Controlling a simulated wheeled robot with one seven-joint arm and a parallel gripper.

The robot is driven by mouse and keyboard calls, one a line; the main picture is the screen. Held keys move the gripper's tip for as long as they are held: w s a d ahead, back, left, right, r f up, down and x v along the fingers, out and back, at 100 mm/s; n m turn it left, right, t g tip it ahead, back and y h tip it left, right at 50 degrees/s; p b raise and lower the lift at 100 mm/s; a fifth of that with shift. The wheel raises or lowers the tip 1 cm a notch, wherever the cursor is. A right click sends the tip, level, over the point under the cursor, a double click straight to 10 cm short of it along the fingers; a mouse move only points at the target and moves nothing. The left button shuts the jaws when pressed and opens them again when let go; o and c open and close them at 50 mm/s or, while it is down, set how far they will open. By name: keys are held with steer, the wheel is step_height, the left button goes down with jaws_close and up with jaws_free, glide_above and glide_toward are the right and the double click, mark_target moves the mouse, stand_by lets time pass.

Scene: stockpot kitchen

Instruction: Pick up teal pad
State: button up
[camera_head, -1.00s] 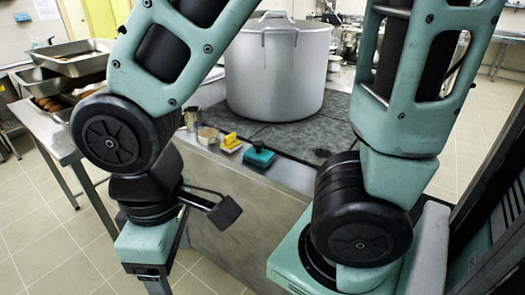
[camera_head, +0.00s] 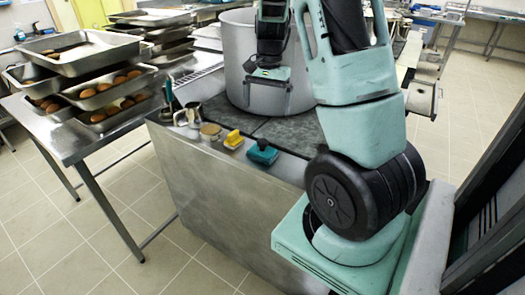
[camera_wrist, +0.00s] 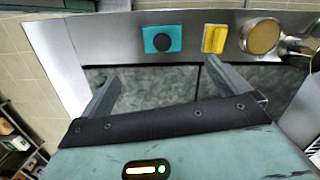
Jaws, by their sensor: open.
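The teal pad (camera_head: 262,153) lies on the metal front ledge of the stove block, with a dark round knob on its top. In the wrist view the teal pad (camera_wrist: 163,39) is near the top centre, beyond my fingertips and roughly between their lines. My gripper (camera_wrist: 160,78) is open and empty, its two fingers spread wide over the dark stove top. In the head view my gripper (camera_head: 268,98) hangs in front of the large pot, above and behind the pad, apart from it.
A yellow pad (camera_head: 233,139) lies just left of the teal pad, with a round tin (camera_head: 210,131) beyond it. The large grey pot (camera_head: 236,70) stands close behind my gripper. Stacked trays of brown food (camera_head: 85,55) fill the table at left.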

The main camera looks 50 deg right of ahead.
mark_target(263, 140)
steer(key=f, duration=0.3)
steer(key=a+f, duration=0.1)
steer(key=f, duration=0.3)
steer(key=f+p, duration=0.1)
steer(key=f, duration=0.2)
steer(key=shift+s+a+f, duration=0.15)
steer(key=shift+a+f, duration=0.05)
steer(key=shift+a+f+p, duration=0.15)
steer(key=shift+f+p, duration=0.1)
steer(key=shift+f, duration=1)
steer(key=shift+a+f+p, duration=0.15)
steer(key=shift+f+p, duration=0.05)
steer(key=shift+f, duration=1.05)
steer(key=c, duration=0.9)
